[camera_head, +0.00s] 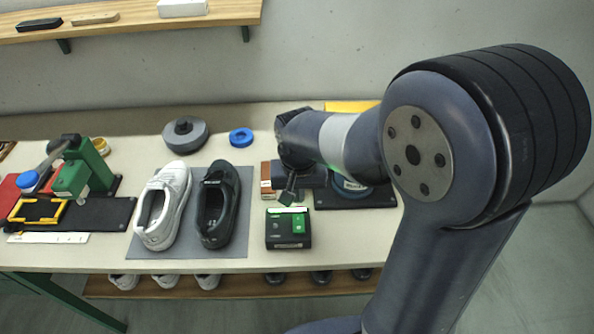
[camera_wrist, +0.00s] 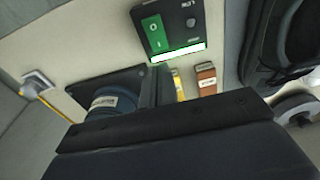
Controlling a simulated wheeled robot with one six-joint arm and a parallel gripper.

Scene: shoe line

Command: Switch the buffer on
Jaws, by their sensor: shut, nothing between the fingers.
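The black switch box (camera_head: 289,241) sits near the table's front edge, with a green rocker (camera_head: 298,222) on top. In the wrist view the box (camera_wrist: 186,18) shows at the top, its green rocker (camera_wrist: 154,34) marked O and I, and a bright pale green strip (camera_wrist: 178,53) lit along one edge. The buffer (camera_head: 351,190), a blue round labelled part on a black base, stands behind and right of the box, partly hidden by my arm; it also shows in the wrist view (camera_wrist: 106,102). My gripper (camera_head: 288,197) is shut and empty, just behind the box; contact cannot be told.
Black and white shoes (camera_head: 218,205) (camera_head: 163,206) stand on a grey mat (camera_head: 190,250) left of the box. Small brown and yellow labelled blocks (camera_wrist: 206,78) (camera_wrist: 178,87) lie behind the box. A green press (camera_head: 80,170) stands at the far left.

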